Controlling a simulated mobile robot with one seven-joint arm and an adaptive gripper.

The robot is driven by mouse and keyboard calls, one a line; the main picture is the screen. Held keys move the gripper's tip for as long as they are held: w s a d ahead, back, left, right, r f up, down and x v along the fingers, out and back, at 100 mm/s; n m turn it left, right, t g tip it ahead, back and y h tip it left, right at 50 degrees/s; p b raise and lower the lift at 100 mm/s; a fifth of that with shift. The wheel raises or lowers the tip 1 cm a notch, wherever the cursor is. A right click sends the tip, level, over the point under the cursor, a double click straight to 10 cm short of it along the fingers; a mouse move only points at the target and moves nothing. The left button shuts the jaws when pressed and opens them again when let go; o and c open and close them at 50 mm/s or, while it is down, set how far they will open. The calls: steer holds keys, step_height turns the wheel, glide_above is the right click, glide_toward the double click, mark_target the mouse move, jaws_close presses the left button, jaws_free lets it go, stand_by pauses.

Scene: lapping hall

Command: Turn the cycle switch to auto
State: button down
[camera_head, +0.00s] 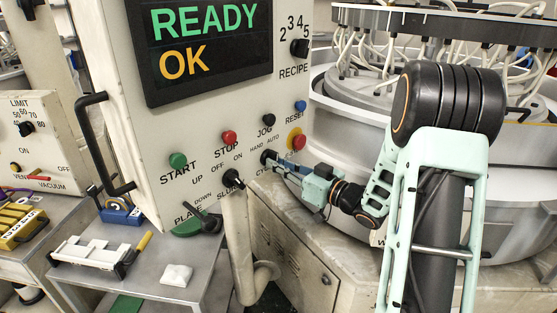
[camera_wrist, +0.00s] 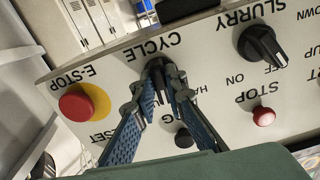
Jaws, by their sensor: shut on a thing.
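The cycle switch (camera_head: 266,156) is a small black knob on the pale control panel (camera_head: 140,120), below the HAND and AUTO labels. In the wrist view, which shows the panel upside down, the cycle switch (camera_wrist: 155,64) sits beside the CYCLE label. My gripper (camera_head: 276,162) reaches it from the right. In the wrist view the two blue textured fingers of my gripper (camera_wrist: 162,80) close around the knob, one on each side. The fingers hide much of the knob and part of the HAND label, so I cannot tell which way it points.
A red E-stop on a yellow ring (camera_wrist: 84,103) is close to my fingers. The black slurry knob (camera_wrist: 262,45) and red stop button (camera_wrist: 263,116) are on the other side. A black jog button (camera_head: 268,118) is above the switch. The display (camera_head: 205,45) reads READY OK.

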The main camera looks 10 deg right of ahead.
steer(key=m+p, duration=0.2)
steer(key=m, duration=0.2)
steer(key=shift+s+m+p, duration=0.1)
steer(key=shift+m+p, duration=0.25)
steer(key=shift+m, duration=0.05)
steer(key=shift+a, duration=0.1)
stand_by(0.3)
steer(key=c, duration=2)
jaws_free()
steer(key=shift+o, duration=0.2)
steer(key=v, duration=1.2)
steer(key=shift+f, duration=0.1)
